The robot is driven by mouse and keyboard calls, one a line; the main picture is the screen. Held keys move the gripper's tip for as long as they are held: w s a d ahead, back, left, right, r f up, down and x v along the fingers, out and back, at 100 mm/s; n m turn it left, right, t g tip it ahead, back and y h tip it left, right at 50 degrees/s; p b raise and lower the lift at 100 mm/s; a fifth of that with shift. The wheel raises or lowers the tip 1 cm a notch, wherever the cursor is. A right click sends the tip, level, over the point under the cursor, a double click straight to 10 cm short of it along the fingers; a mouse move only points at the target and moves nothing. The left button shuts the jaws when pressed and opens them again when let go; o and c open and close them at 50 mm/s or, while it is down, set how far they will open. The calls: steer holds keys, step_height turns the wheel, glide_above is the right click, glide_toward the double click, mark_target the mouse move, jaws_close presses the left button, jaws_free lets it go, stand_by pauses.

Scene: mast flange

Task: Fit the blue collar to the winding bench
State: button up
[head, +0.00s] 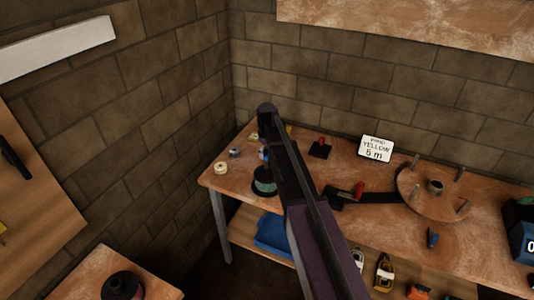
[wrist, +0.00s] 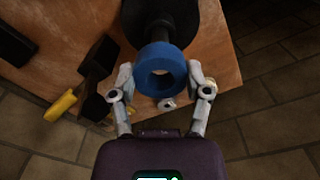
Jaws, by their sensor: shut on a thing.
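The blue collar (wrist: 149,82), a thick ring, is between the fingers of my gripper (wrist: 161,75) in the wrist view. The fingers are shut on it from both sides. A black post with a wide base (wrist: 170,15) lies just beyond the collar; I cannot tell whether the two touch. In the head view my arm covers much of the bench's left part, and a bit of blue (head: 262,155) shows beside it above a dark green spool (head: 264,182). The winding bench (head: 385,225) carries a round wooden disc (head: 418,199) with upright pegs and a central hub (head: 435,186).
A cream roll (head: 221,168) and a small grey ring (head: 234,153) lie at the bench's left end. A red-handled block (head: 320,148), a sign (head: 376,149) and a red-knobbed crank (head: 358,190) stand farther right. A blue clip (head: 432,237) lies near the front edge.

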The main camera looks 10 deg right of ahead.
steer(key=shift+f+b, duration=2.85)
steer(key=shift+f, duration=0.05)
stand_by(1.0)
steer(key=o, duration=1.2)
steer(key=shift+r, duration=0.15)
step_height(320, 180, up, 10)
steer(key=p, duration=1)
glide_above(267, 163)
steer(key=shift+d+r, duration=0.1)
steer(key=shift+d, duration=0.1)
steer(key=s+d+f+m+b, duration=0.2)
steer(key=s+f+b, duration=1.3)
steer(key=f+b, duration=0.1)
steer(key=shift+f, duration=0.35)
stand_by(0.4)
